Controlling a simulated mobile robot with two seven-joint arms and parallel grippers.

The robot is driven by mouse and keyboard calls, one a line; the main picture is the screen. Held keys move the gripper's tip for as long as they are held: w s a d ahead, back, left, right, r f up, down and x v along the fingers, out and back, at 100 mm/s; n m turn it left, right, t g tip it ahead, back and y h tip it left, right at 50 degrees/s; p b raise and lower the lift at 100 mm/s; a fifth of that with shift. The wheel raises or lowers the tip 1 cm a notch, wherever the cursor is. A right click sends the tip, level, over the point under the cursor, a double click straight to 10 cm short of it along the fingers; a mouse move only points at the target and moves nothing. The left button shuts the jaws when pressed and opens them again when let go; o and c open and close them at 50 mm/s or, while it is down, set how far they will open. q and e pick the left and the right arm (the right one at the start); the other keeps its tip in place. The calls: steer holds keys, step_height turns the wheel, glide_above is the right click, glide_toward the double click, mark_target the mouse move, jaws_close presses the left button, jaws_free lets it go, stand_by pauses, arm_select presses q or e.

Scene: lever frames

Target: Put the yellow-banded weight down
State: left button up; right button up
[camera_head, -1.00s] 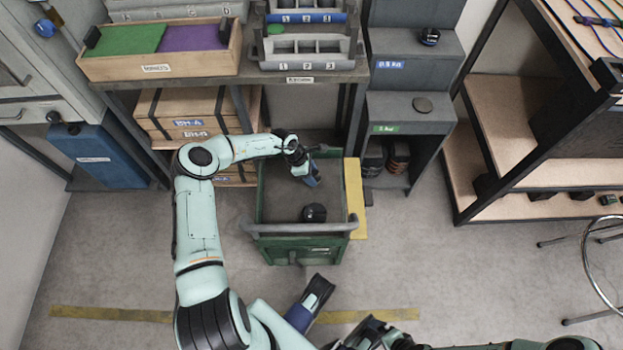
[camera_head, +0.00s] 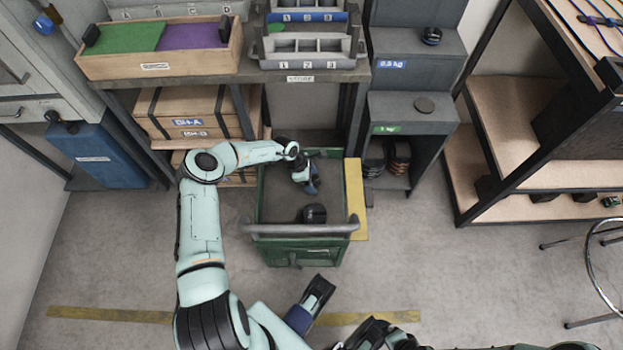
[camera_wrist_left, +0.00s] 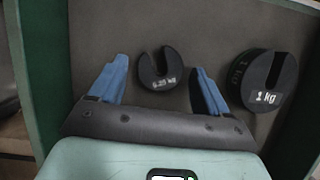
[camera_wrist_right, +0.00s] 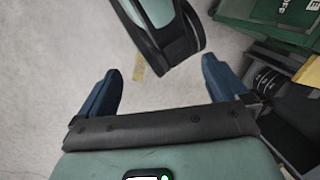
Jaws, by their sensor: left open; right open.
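My left gripper (camera_head: 308,187) is over the far part of the green cart (camera_head: 298,252). In the left wrist view its blue fingers (camera_wrist_left: 162,66) are open, with a dark slotted weight marked 0.25 kg (camera_wrist_left: 160,72) between and just beyond them. The weight appears to lie on the cart's grey floor; the fingers are not closed on it. A larger black 1 kg weight (camera_wrist_left: 262,82) stands to its right, and shows in the head view (camera_head: 314,213). No yellow band is visible on either weight. My right gripper (camera_wrist_right: 162,66) is open and empty above the floor.
A stepped grey stand (camera_head: 410,103) with 0.5 kg and 1 kg labels is right of the cart, holding dark weights (camera_head: 432,36). A workbench with trays (camera_head: 160,62) is behind. A stool (camera_head: 597,285) stands at right.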

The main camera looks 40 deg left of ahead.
arm_select(q)
steer(key=p+v, duration=0.3)
steer(key=v, duration=0.9)
arm_select(e)
steer(key=shift+g+y, duration=0.3)
steer(key=shift+g, duration=0.4)
steer(key=shift+s+a+r, duration=0.3)
steer(key=shift+s+r, duration=0.35)
steer(key=shift+s, duration=0.05)
steer(key=shift+s+a+r, duration=0.25)
steer(key=shift+s+r, duration=0.4)
steer(key=shift+s+a+r, duration=0.3)
steer(key=shift+s+r, duration=0.35)
steer(key=shift+s, duration=0.05)
arm_select(q)
steer(key=shift+w+r, duration=0.1)
steer(key=shift+r, duration=0.05)
